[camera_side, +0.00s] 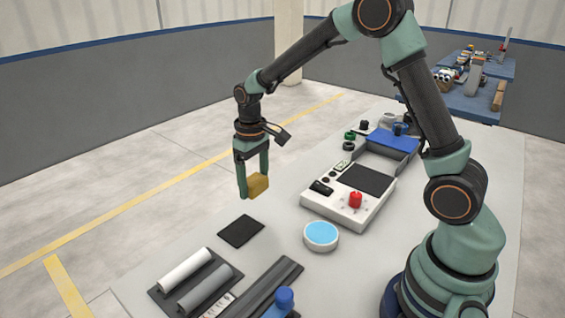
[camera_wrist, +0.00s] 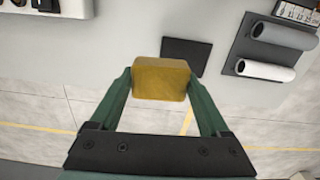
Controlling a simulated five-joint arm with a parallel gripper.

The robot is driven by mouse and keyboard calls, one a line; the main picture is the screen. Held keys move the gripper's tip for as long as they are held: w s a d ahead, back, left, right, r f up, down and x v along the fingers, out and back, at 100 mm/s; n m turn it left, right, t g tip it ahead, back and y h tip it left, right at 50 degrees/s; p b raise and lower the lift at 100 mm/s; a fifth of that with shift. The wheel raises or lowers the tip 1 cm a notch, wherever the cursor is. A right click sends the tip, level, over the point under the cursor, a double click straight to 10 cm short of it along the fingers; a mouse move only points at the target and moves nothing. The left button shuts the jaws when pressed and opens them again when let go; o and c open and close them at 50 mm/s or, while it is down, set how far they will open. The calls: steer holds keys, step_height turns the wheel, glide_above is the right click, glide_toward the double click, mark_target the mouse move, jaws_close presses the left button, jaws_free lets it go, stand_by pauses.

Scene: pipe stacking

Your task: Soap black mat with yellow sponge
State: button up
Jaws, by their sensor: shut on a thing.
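The yellow sponge (camera_side: 258,186) is held in my gripper (camera_side: 254,184), up in the air near the far edge of the table. The gripper is shut on it, one finger on each side. In the wrist view the sponge (camera_wrist: 161,80) sits between the two green fingers of my gripper (camera_wrist: 160,88). The black mat (camera_side: 241,231) lies flat on the table, below and a little to the left of the sponge in the side view. In the wrist view the mat (camera_wrist: 187,53) shows behind the sponge, which hides part of it.
A round white dish with a blue top (camera_side: 321,236) stands right of the mat. Two rollers, white (camera_side: 186,268) and grey (camera_side: 204,287), lie on a dark tray at the front left. A white console with a red knob (camera_side: 355,199) stands right.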

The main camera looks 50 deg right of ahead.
mark_target(256, 220)
steer(key=shift+w+f, duration=0.55)
steer(key=shift+f, duration=3.65)
steer(key=shift+a+f, duration=0.45)
steer(key=shift+a, duration=4.6)
steer(key=shift+d, duration=5.15)
steer(key=shift+s, duration=0.45)
steer(key=shift+a, duration=5.3)
steer(key=shift+d, duration=5.2)
steer(key=shift+d+r, duration=0.1)
steer(key=shift+r, duration=3.9)
